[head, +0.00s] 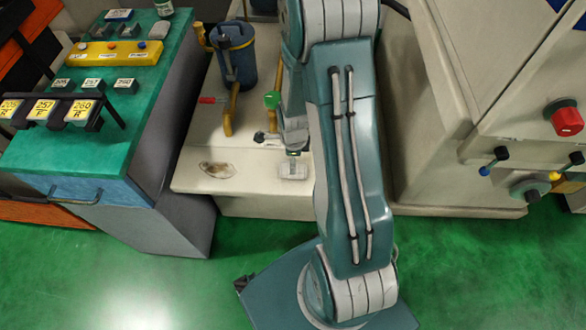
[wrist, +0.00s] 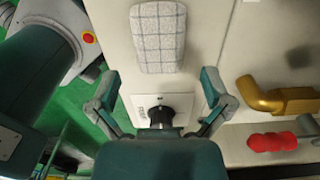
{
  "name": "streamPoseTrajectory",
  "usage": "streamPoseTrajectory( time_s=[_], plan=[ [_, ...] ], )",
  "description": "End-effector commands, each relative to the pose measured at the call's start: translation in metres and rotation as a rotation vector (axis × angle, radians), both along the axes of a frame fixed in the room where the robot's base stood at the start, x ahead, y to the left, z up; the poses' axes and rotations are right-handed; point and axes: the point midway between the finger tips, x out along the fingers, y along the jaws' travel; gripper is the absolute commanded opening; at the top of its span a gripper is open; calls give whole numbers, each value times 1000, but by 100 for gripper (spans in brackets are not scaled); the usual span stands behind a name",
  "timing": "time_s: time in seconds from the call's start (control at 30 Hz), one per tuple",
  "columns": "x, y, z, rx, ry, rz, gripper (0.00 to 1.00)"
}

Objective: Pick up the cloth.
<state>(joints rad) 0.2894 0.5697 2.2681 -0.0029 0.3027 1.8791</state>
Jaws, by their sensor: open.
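The cloth (wrist: 158,38) is a pale grey, checked, folded pad lying flat on a cream surface in the wrist view. In the head view a small pale patch that looks like the cloth (head: 293,171) lies near the front edge of the cream machine bed. My gripper (wrist: 160,78) is open and empty, with one finger to each side. The cloth lies just beyond the fingertips, in line with the gap and not between the fingers. In the head view my arm hides most of my gripper (head: 294,152), which is above the bed close to the cloth.
A black knob on a white plate (wrist: 155,113) shows between my fingers. A brass pipe (wrist: 280,98) and a red handle (wrist: 272,142) are at the right. In the head view a blue canister (head: 235,55) stands behind. A green-topped console (head: 95,125) is at the left.

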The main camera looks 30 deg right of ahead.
Motion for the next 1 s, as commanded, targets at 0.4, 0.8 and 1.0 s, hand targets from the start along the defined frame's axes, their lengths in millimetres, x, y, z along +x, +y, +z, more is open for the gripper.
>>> streamPoseTrajectory(
  time_s=[0.4, 0.8, 1.0],
  plan=[
    [1, 1, -48, 2, 1, 0, 100],
    [1, 1, -49, 1, 0, 1, 42],
    [1, 1, -50, 1, 2, 1, 42]
  ],
)
